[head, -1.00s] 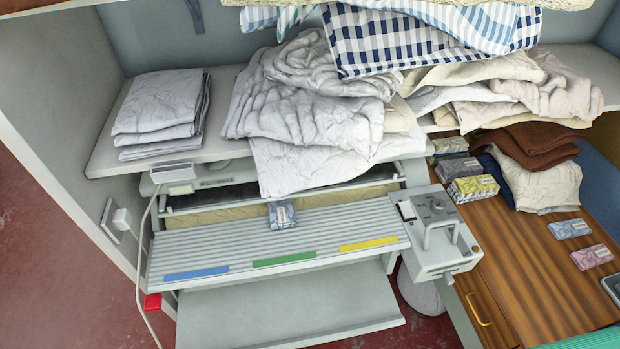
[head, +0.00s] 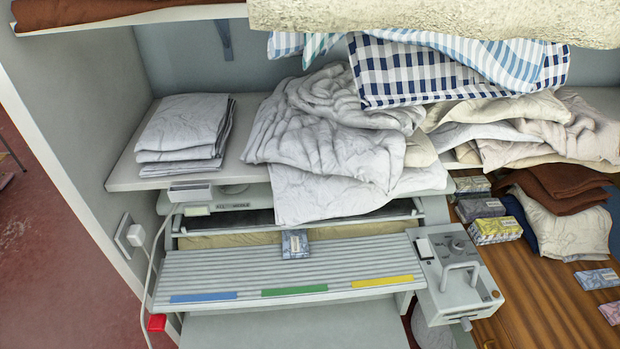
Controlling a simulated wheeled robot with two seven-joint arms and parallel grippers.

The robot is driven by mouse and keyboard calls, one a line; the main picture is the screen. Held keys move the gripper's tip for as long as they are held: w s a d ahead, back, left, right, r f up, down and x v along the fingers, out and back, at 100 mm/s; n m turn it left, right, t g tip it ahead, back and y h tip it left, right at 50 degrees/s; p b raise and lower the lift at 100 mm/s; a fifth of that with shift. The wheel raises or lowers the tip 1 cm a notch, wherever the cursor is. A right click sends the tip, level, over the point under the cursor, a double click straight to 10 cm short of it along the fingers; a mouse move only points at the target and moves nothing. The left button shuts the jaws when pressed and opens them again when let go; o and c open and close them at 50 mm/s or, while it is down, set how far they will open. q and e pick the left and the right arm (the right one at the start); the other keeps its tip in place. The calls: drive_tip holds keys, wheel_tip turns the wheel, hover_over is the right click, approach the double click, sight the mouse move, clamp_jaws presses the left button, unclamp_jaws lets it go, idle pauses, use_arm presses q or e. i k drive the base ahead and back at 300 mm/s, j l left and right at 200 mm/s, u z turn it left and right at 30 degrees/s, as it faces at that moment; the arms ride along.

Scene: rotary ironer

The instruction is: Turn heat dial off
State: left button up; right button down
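The heat dial (head: 457,246) is a small dark round knob on top of the grey control box (head: 445,290) at the right end of the rotary ironer. Its pointer setting is too small to read. A white switch or label (head: 424,248) sits to its left, and a grey bar handle stands in front of it. The ironer's ribbed feed board (head: 285,266) carries blue, green and yellow strips. Neither of my grippers shows in the head view.
A small blue-grey packet (head: 295,244) lies on the feed board. White linen (head: 325,140) drapes from the shelf over the ironer. Several small packets and folded cloths lie on the wooden top (head: 535,290) at right. A cord runs down the left side from a wall plug (head: 136,235).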

sight(457, 246)
drive_tip(key=k+l+u, duration=0.15)
drive_tip(key=l, duration=0.3)
drive_tip(key=k+l+u, duration=0.15)
drive_tip(key=l, duration=0.25)
drive_tip(key=k+l+u, duration=0.15)
drive_tip(key=l, duration=0.3)
drive_tip(key=k+l+u, duration=0.15)
drive_tip(key=l, duration=0.25)
